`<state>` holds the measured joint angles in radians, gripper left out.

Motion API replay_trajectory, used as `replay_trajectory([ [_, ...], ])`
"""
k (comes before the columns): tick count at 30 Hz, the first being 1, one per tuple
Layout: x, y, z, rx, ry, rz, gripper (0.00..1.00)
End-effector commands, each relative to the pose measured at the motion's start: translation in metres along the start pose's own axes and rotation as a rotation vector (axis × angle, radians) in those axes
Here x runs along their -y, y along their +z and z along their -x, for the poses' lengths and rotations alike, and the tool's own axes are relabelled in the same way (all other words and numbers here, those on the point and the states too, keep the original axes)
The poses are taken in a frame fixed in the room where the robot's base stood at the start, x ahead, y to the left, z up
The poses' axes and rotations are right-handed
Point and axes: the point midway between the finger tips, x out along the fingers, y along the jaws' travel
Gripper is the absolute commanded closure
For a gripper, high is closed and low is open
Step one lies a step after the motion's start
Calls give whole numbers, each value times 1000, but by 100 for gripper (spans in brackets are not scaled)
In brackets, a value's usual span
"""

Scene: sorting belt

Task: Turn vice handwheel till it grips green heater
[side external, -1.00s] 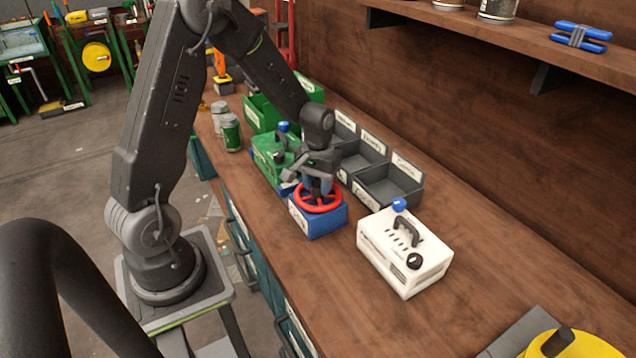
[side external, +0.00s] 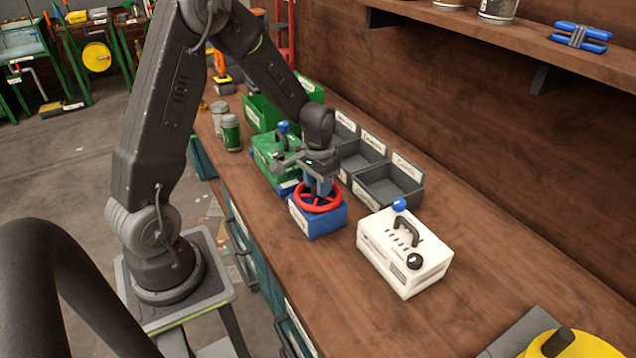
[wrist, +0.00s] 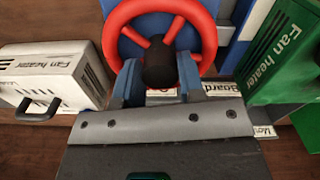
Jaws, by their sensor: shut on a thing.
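The red handwheel (side external: 318,198) lies flat on top of the blue vice (side external: 320,222) on the bench. In the wrist view the wheel's red rim (wrist: 205,22) and dark hub (wrist: 160,66) show. My gripper (side external: 319,185) is above the wheel, pointing down; in the wrist view its blue fingers (wrist: 160,85) stand on either side of the hub and are shut on it. The green heater (side external: 268,155) sits at the vice's far end; it also shows in the wrist view (wrist: 275,55). My gripper hides part of it, and I cannot tell whether the jaws touch it.
A white fan heater (side external: 400,255) stands right of the vice. Grey bins (side external: 390,190) stand behind, green bins (side external: 262,112) farther off. Cans (side external: 231,133) stand at the bench's left edge.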

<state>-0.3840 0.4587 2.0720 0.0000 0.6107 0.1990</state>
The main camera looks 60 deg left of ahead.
Motion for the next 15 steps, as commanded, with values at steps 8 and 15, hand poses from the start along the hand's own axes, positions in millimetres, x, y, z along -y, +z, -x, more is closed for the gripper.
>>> replay_trajectory([
  [8,0,0,0,0,0,1,54],
  [15,0,0,0,0,0,2,39],
])
